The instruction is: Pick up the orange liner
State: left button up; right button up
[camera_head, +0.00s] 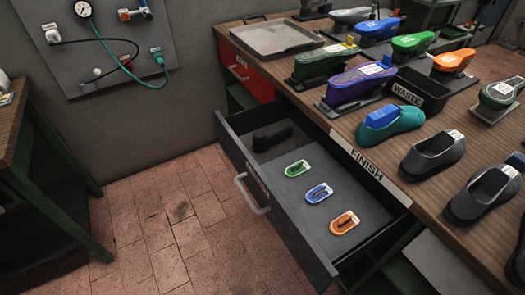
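An orange liner (344,223), a small U-shaped piece with a pale tag, lies flat in the open grey drawer (283,221), nearest the drawer's near right end. A blue liner (318,193) and a green liner (297,168) lie in a row behind it, apart from one another. Nothing covers the orange liner. Neither of my grippers shows in the head view.
A black object (272,136) lies at the drawer's far end. The drawer's handle (251,194) faces left. The wooden bench (352,122) carries several shoe-like pieces, a black WASTE bin (420,90) and a grey tray (277,38). The tiled floor left of the drawer is clear.

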aim_at(340, 225)
jog(key=z, duration=1)
